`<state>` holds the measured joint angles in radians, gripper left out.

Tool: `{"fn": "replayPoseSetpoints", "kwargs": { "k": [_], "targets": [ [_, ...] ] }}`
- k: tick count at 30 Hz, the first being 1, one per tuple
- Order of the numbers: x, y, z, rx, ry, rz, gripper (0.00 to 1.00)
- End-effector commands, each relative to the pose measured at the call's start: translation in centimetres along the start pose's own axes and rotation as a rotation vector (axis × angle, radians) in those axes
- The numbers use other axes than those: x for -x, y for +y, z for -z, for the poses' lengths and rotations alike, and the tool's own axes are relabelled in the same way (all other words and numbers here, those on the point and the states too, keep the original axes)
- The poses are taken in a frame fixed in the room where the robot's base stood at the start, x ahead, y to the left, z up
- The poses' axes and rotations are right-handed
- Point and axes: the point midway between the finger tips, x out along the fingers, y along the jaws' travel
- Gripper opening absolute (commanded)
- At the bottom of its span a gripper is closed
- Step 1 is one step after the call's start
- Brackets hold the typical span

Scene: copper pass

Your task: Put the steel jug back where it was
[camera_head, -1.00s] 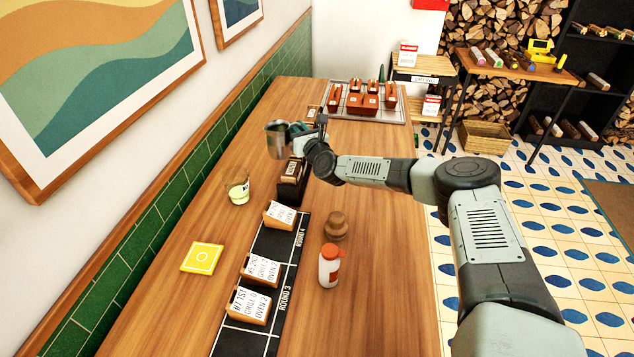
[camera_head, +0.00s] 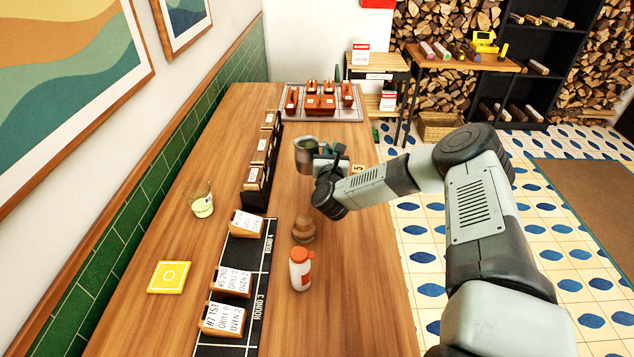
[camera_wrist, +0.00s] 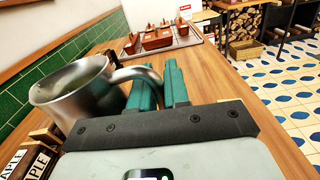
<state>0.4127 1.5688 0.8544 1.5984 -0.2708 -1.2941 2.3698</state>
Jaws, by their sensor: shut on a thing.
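The steel jug (camera_head: 305,155) is held by my gripper (camera_head: 330,150) above the right part of the wooden counter, short of the copper pans. In the wrist view the jug (camera_wrist: 75,92) is upright or nearly so, its mouth up, with its curved handle reaching to the green fingers of my gripper (camera_wrist: 160,88). The fingers are shut on the handle.
A tray (camera_head: 350,115) of copper pans stands at the far end. A black rack of labelled blocks (camera_head: 255,175) stands left of the jug.

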Motion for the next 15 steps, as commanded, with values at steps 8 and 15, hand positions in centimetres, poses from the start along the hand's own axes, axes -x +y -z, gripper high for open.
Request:
{"fn": "replayPoseSetpoints", "kwargs": {
  "k": [8, 15],
  "targets": [
    [0.0, -0.1, 4.3, 0.000, -0.001, -0.003, 0.00],
    [0.0, -0.1, 6.5, 0.000, 0.001, -0.003, 0.00]
  ]
}}
